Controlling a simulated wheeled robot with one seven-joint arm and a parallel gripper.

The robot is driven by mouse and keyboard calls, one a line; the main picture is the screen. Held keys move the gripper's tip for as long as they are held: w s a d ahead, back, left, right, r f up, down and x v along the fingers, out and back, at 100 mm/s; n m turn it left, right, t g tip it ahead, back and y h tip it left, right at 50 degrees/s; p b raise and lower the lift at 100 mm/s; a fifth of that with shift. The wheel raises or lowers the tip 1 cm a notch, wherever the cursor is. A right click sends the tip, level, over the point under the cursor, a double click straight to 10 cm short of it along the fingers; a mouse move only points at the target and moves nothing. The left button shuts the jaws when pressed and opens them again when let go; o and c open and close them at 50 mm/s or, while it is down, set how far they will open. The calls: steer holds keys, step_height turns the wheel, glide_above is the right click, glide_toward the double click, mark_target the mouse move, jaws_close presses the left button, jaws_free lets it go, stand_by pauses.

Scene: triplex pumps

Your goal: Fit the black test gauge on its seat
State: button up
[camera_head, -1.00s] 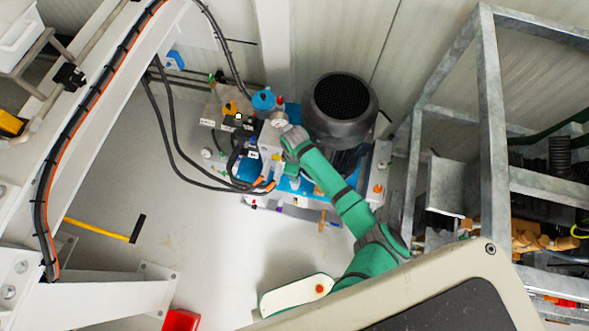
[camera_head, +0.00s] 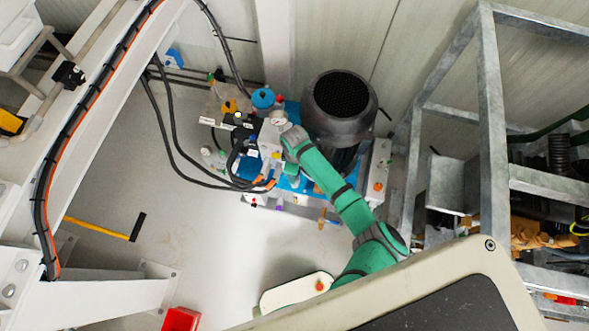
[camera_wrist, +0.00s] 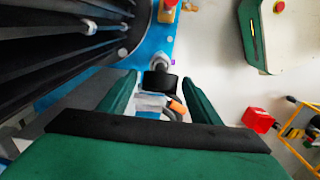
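In the wrist view, a short black cylinder (camera_wrist: 160,82) with a metal fitting at its far end shows between the two green fingers of my gripper (camera_wrist: 161,76). It looks like the black test gauge, but its dial face is not visible. A gap shows on each side of it, so the fingers stand open and apart from it.
A white-faced gauge (camera_head: 278,118) and a blue cap (camera_head: 263,98) sit left of the large black motor (camera_head: 342,100). Black hoses (camera_head: 172,140) loop at the left. A grey steel frame (camera_head: 492,130) stands at the right. The floor (camera_head: 215,245) in front is mostly clear.

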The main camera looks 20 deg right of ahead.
step_height(320, 180, up, 11)
steer(key=shift+f, duration=0.1)
stand_by(0.6)
stand_by(0.6)
